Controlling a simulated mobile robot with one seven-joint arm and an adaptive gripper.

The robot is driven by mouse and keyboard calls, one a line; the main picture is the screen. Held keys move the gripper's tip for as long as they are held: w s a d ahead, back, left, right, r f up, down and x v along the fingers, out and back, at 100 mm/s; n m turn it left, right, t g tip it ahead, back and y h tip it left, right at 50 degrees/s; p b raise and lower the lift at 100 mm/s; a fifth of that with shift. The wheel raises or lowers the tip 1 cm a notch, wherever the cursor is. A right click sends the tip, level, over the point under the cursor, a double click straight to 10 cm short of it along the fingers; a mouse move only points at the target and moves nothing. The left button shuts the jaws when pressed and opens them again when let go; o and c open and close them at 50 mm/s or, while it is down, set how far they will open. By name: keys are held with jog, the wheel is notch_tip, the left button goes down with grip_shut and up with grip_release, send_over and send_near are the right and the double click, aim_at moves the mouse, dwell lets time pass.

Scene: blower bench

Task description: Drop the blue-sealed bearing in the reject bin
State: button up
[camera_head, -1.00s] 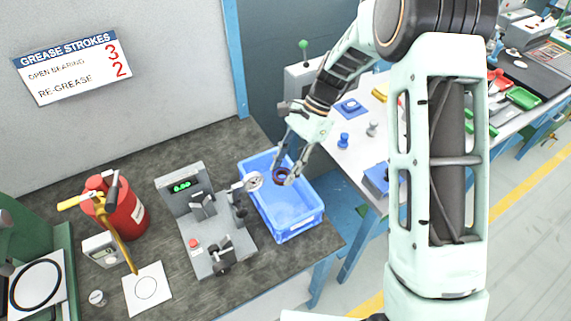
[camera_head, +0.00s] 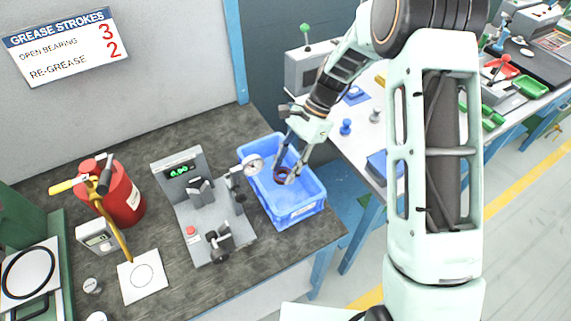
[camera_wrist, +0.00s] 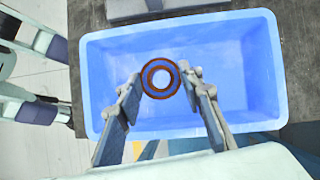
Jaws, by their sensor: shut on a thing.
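My gripper (camera_head: 288,170) is shut on a small ring-shaped bearing (camera_head: 281,175), brown-red at its rim. In the wrist view the bearing (camera_wrist: 160,78) sits between my two fingertips (camera_wrist: 160,86), with a reddish-brown outer ring, a pale band and an open centre showing blue. I cannot tell a blue seal on it from this side. The blue bin (camera_head: 300,212) is under the bearing, and in the wrist view its rim (camera_wrist: 273,65) frames the bearing on all sides. The bin looks empty where its floor shows.
A red grease can (camera_head: 120,195) and a white pad (camera_head: 142,276) are farther left. A white bench (camera_head: 350,160) lies to the right.

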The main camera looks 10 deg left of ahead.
jog(key=shift+f+b, duration=1.7)
jog(key=shift+f, duration=1.45)
jog(key=o, duration=1.3)
jog(key=v, duration=1.2)
jog(key=shift+r, duration=0.1)
